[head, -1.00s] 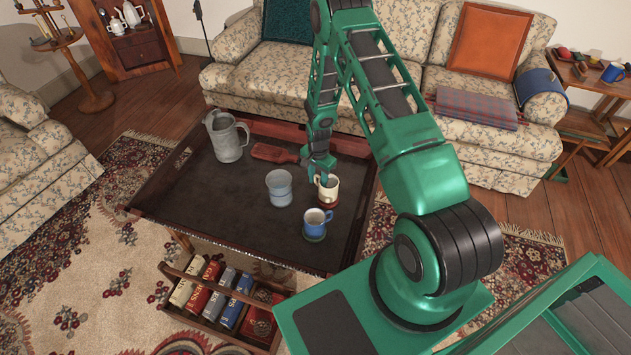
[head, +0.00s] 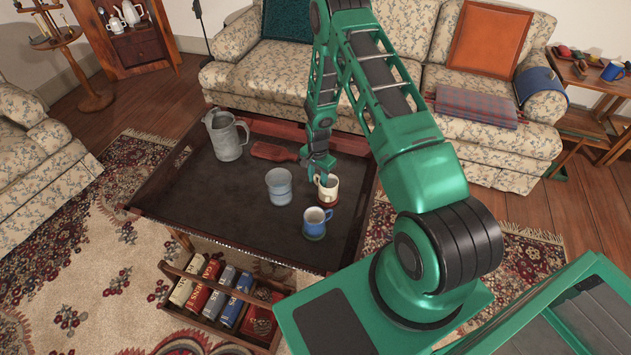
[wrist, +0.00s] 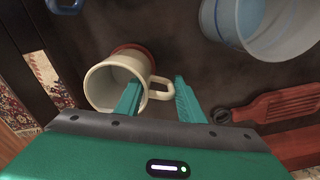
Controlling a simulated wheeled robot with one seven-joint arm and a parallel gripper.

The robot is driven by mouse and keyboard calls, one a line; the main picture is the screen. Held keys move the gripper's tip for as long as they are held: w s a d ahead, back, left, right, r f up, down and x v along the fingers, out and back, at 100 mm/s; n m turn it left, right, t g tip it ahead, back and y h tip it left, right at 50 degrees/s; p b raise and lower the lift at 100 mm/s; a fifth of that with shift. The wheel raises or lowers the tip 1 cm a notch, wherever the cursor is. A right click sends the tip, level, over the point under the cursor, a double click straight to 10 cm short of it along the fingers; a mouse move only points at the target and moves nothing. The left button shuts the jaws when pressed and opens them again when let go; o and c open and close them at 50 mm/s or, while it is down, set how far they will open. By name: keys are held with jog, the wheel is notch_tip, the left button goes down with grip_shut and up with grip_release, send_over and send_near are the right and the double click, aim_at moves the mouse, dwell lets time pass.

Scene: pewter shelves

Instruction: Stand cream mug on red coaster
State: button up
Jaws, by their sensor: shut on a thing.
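The cream mug (head: 328,190) is upright over the red coaster (head: 328,205) near the table's right side. In the wrist view, the mug (wrist: 104,86) shows its open mouth and handle, and a red rim of the coaster (wrist: 136,48) shows past its base. Most of the coaster is hidden by the mug. My gripper (wrist: 158,92) is shut on the cream mug, with its fingers at the handle side. The gripper also shows in the head view (head: 320,172). I cannot tell whether the mug's base touches the coaster.
The table's (head: 205,205) front left is clear.

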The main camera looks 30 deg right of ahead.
jog(key=shift+f, duration=0.15)
jog(key=o, duration=1.4)
jog(key=shift+o, duration=0.2)
notch_tip(320, 180, up, 11)
jog(key=shift+d+r, duration=0.1)
jog(key=s+d+r+n, duration=0.15)
jog(key=s+r, duration=0.25)
jog(key=r, duration=0.5)
jog(key=s+d+r+n+h, duration=0.1)
jog(key=s+d+r, duration=0.25)
jog(key=r, duration=0.45)
jog(key=s+d+r+n, duration=0.1)
jog(key=s+d+r, duration=0.1)
jog(key=s+r, duration=0.5)
jog(key=s+a+r+n, duration=0.1)
jog(key=s+r, duration=0.3)
jog(key=s, duration=0.3)
jog(key=s+a+r+n, duration=0.1)
jog(key=s+r, duration=0.4)
jog(key=s, duration=0.3)
jog(key=s+a+r+n+y, duration=0.1)
jog(key=s+r, duration=0.4)
jog(key=s, duration=0.3)
jog(key=shift+a, duration=0.25)
